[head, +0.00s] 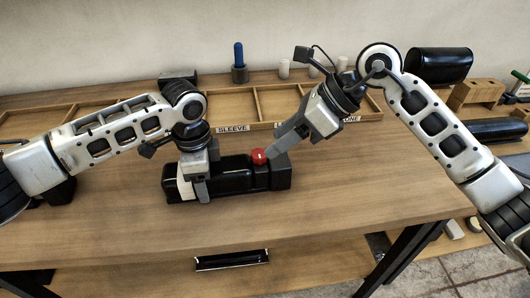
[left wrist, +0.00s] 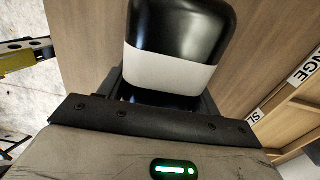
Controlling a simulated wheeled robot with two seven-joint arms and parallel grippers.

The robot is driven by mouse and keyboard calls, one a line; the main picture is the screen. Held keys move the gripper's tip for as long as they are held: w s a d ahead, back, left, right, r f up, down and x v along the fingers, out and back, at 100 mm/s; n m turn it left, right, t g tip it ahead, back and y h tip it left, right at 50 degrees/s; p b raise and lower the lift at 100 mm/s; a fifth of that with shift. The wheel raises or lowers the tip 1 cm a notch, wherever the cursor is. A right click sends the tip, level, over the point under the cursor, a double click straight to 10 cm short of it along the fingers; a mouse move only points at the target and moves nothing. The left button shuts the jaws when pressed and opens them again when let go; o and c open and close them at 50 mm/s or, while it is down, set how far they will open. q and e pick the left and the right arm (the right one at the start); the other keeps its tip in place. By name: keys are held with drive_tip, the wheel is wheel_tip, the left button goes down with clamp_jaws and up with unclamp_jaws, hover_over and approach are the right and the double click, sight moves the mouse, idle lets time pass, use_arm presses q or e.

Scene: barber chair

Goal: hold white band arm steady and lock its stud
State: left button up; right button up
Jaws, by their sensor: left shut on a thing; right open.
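The black arm with a white band lies on a dark fixture on the wooden table; its black body (head: 236,176) and white band (head: 183,187) show in the head view. The left wrist view shows the white band (left wrist: 165,72) close up between my fingers. My left gripper (head: 196,182) is shut on the arm at the banded end. A round red stud (head: 259,156) sits at the other end, by the fixture's black block (head: 281,174). My right gripper (head: 268,155) is open, with its fingers angled down right beside the stud. Whether they touch it cannot be told.
A wooden tray (head: 225,117) with labelled compartments runs along the back. A blue-handled tool (head: 239,63) stands behind it. Black cushions (head: 440,64) and wooden blocks (head: 478,93) are at the right. A black piece (head: 232,260) lies below the front edge. The table's front is clear.

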sight(261, 153)
drive_tip(key=d+f+t+y, duration=0.2)
drive_tip(key=d+t+y, duration=0.15)
drive_tip(key=d, duration=0.45)
drive_tip(key=shift+n+y, duration=0.35)
drive_tip(key=shift+n, duration=0.05)
drive_tip(key=x, duration=1.2)
drive_tip(key=shift+s+a+f, duration=0.15)
drive_tip(key=shift+s+f, duration=0.05)
drive_tip(key=c, duration=1)
